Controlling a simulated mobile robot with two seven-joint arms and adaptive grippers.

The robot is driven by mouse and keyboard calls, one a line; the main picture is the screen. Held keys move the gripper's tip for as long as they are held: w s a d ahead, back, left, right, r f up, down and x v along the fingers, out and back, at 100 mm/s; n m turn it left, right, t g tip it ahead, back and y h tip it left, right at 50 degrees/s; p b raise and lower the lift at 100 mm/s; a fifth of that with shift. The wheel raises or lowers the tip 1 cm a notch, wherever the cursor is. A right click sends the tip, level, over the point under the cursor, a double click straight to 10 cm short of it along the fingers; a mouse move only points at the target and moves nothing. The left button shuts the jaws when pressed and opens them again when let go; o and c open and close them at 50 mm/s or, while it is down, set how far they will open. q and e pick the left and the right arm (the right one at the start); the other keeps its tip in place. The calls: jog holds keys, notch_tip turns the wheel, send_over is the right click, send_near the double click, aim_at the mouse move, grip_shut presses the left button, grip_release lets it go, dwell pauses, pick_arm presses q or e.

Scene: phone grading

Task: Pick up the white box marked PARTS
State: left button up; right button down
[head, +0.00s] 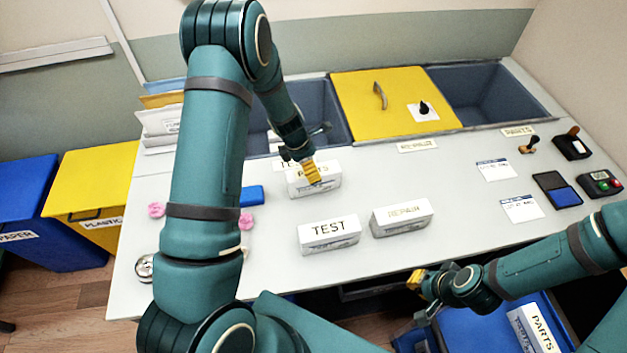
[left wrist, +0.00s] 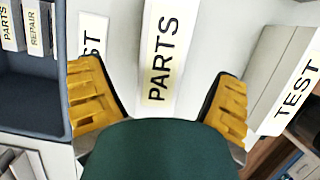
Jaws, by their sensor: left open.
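A white TEST box (head: 330,235) and a white REPAIR box (head: 401,218) lie nearer the front. Behind the PARTS box is a partly hidden TEST label (head: 285,164). Grey bins flank the yellow lid (head: 385,100). A blue block (head: 252,196) lies to the left.

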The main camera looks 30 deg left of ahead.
pick_arm(q)
jog(key=shift+b+x, duration=0.4)
jog(key=shift+x, duration=2.35)
jog(key=shift+r, duration=0.1)
jog(key=c, duration=1.4)
